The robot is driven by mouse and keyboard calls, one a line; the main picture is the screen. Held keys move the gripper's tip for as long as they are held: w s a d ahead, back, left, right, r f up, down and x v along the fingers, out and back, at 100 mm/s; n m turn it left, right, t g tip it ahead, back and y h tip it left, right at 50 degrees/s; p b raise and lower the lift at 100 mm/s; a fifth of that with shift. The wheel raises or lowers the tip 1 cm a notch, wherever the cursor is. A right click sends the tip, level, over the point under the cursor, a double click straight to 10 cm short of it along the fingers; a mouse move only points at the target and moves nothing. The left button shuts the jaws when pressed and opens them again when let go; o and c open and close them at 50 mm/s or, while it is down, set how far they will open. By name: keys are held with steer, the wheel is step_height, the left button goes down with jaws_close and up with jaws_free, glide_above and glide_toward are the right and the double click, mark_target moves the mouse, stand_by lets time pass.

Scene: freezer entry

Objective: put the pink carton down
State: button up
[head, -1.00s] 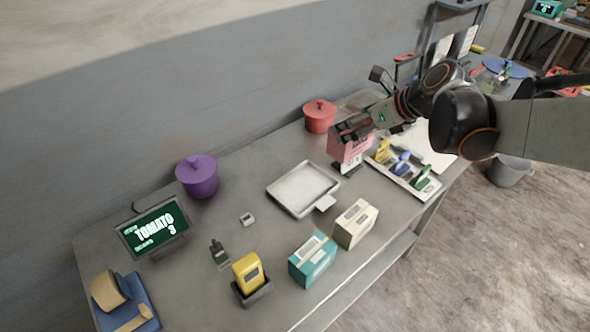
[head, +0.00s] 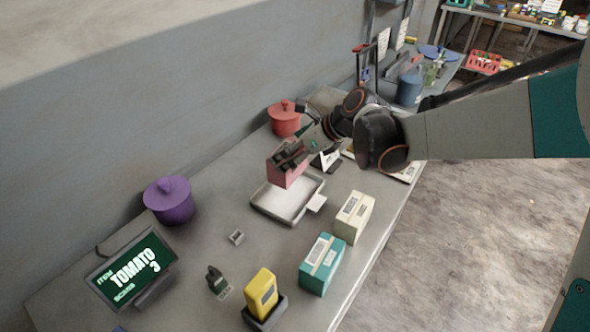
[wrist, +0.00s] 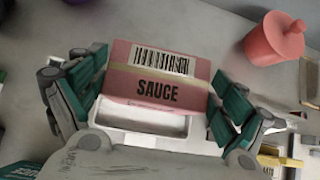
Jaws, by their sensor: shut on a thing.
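The pink carton (head: 286,174) is in my gripper (head: 290,156), over the back part of the white tray (head: 262,210) in the head view. In the wrist view the carton (wrist: 158,72) shows a barcode and the word SAUCE, with the fingers of my gripper (wrist: 158,95) on its left and right sides. The tray (wrist: 145,118) shows below the carton there. The gap between the carton's underside and the tray cannot be judged exactly.
A red pot (head: 284,118) stands behind the tray and a purple pot (head: 170,200) to the left. Cream (head: 352,217) and teal (head: 321,264) cartons stand in front.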

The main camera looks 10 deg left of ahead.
mark_target(298, 171)
step_height(298, 171, down, 8)
steer(key=shift+f+b, duration=0.2)
steer(key=shift+b, duration=0.95)
steer(key=shift+r, duration=0.1)
steer(key=o, duration=0.9)
steer(key=shift+f, duration=0.2)
steer(key=shift+o, duration=1)
steer(key=shift+r, duration=0.15)
